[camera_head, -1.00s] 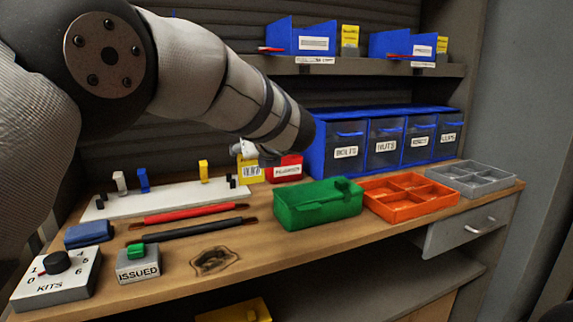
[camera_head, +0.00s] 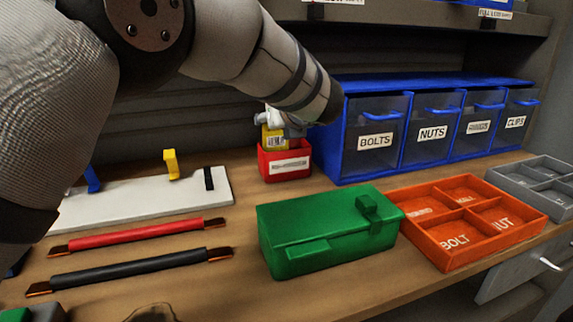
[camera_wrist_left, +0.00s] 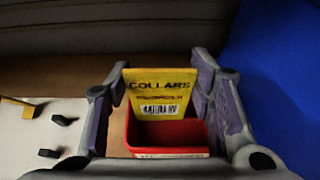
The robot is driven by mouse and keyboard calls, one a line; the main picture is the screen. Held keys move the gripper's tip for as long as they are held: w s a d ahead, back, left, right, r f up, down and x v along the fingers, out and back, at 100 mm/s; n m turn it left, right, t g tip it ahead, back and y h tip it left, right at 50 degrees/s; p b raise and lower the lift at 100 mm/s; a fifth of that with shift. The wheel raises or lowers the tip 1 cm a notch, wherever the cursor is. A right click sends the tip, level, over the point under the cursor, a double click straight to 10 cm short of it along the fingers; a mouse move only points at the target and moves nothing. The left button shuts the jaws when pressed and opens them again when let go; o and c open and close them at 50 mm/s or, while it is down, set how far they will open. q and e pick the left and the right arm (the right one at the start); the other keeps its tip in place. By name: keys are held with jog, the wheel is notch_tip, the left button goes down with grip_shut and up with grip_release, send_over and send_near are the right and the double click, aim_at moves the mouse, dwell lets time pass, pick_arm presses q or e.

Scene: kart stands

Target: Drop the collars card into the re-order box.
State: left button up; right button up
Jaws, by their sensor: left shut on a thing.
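The yellow collars card (camera_wrist_left: 158,93), marked COLLARS with a barcode, is upright between the fingers of my left gripper (camera_wrist_left: 160,95) in the left wrist view. In the head view the card (camera_head: 272,138) is partly hidden by my left gripper (camera_head: 285,122), which is shut on it. The red re-order box (camera_head: 286,167) stands at the back of the bench, left of the blue drawers; its white label is too small to read. The box (camera_wrist_left: 166,143) also shows just below the card. The card is at the box's opening; I cannot tell whether its lower edge is inside. My right gripper is not in view.
Blue drawers (camera_head: 357,158) stand close to the right of the box. A green case (camera_head: 300,250), an orange divided tray (camera_head: 455,262) and a grey tray (camera_head: 525,172) are in front and right. A white board (camera_head: 130,215) and red (camera_head: 135,234) and black (camera_head: 135,270) rods lie left.

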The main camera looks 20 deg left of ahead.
pick_arm(q)
jog(key=shift+f, duration=0.6)
jog(key=o, duration=0.9)
jog(key=shift+r, duration=0.1)
jog(key=v, duration=1.2)
